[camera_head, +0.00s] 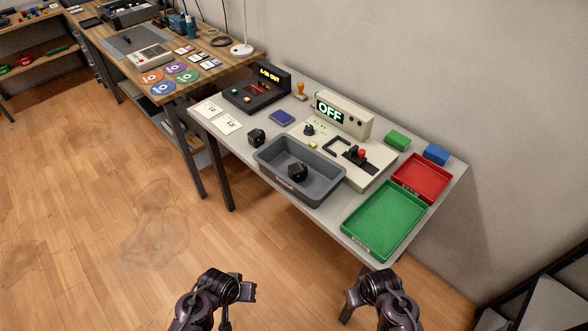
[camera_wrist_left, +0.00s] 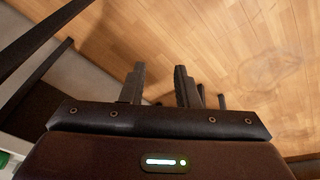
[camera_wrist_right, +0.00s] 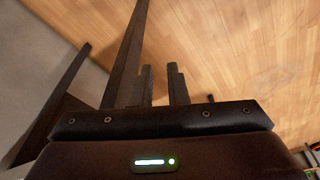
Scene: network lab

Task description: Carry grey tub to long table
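The grey tub (camera_head: 264,166) sits on the light grey table, near its front edge. A black dice-like block (camera_head: 297,172) lies inside it, and a small label is on its front wall. The long wooden table (camera_head: 196,79) stands to the left and farther back. My left gripper (camera_head: 240,306) is in front of the grey table, apart from the tub; its two fingers (camera_wrist_left: 160,84) show a gap with nothing between them. My right gripper (camera_head: 348,306) is below the table's front right part, also empty; its fingers (camera_wrist_right: 160,84) stand a little apart.
Around the tub are a black block (camera_head: 256,137), a control panel with an OFF display (camera_head: 343,115), a green tray (camera_head: 384,219) and a red tray (camera_head: 421,177). Discs (camera_head: 163,88), a white device (camera_head: 150,58) and cards crowd the wooden table. The floor (camera_head: 110,190) at left is clear.

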